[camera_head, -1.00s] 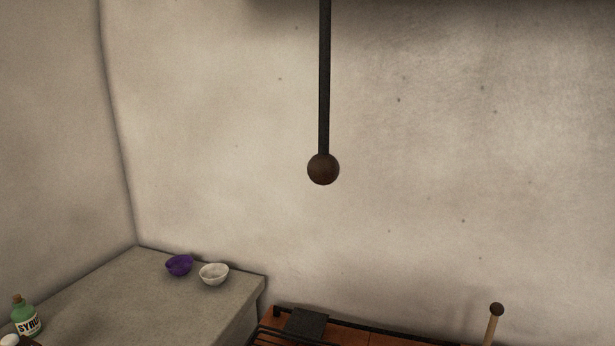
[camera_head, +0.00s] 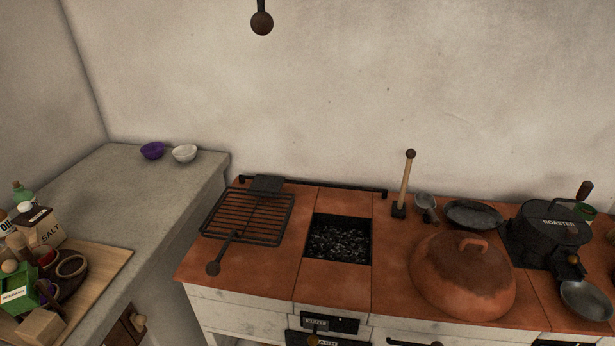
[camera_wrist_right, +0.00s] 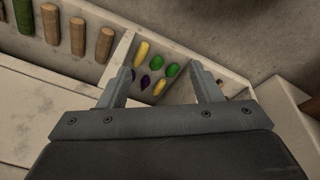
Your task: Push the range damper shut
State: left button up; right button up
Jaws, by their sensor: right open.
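In the head view the brick-topped range (camera_head: 335,292) stands against the wall. I cannot tell for sure which part is its damper. An upright wooden handle with a dark ball (camera_head: 405,180) stands on a small black base at the range's back edge. A dark rod ending in a brown ball (camera_head: 262,22) hangs above the range. Black plates with small labels (camera_head: 330,322) sit on the range's front; I cannot read them surely. My right gripper (camera_wrist_right: 160,78) is open and empty in the right wrist view, over a compartment of small coloured pieces. My left gripper is not in view.
A grill rack (camera_head: 250,215), an open coal bed (camera_head: 338,240), a clay dome (camera_head: 462,275), a black roaster (camera_head: 550,235) and pans crowd the range top. A stone counter (camera_head: 120,210) with two bowls and a loaded wooden board is at left.

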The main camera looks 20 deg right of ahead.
jog(key=w+a+r+m+t+h+b, duration=0.1)
jog(key=w+a+r+m+t+h, duration=0.15)
jog(key=w+r, duration=1.35)
jog(key=w+a+r+m+t+h+b, duration=0.1)
jog(key=w+r+t+h, duration=0.15)
jog(key=w+r, duration=1.3)
jog(key=m+t+h, duration=0.5)
jog(key=m+h, duration=0.1)
jog(key=m, duration=0.1)
send_near(265, 21)
jog(key=p+x, duration=0.4)
jog(key=p, duration=0.1)
jog(key=p+x, duration=0.4)
jog(key=w+a+p+x, duration=0.1)
jog(key=p+x, duration=0.3)
jog(key=p, duration=0.1)
jog(key=shift+w+d+f+p, duration=0.1)
jog(key=shift+w+d+p, duration=0.1)
jog(key=shift+p, duration=0.15)
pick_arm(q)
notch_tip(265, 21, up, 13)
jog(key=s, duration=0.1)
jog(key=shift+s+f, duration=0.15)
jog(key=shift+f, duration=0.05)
pick_arm(e)
jog(key=shift+w+d+f, duration=0.15)
jog(key=shift+w+d, duration=0.25)
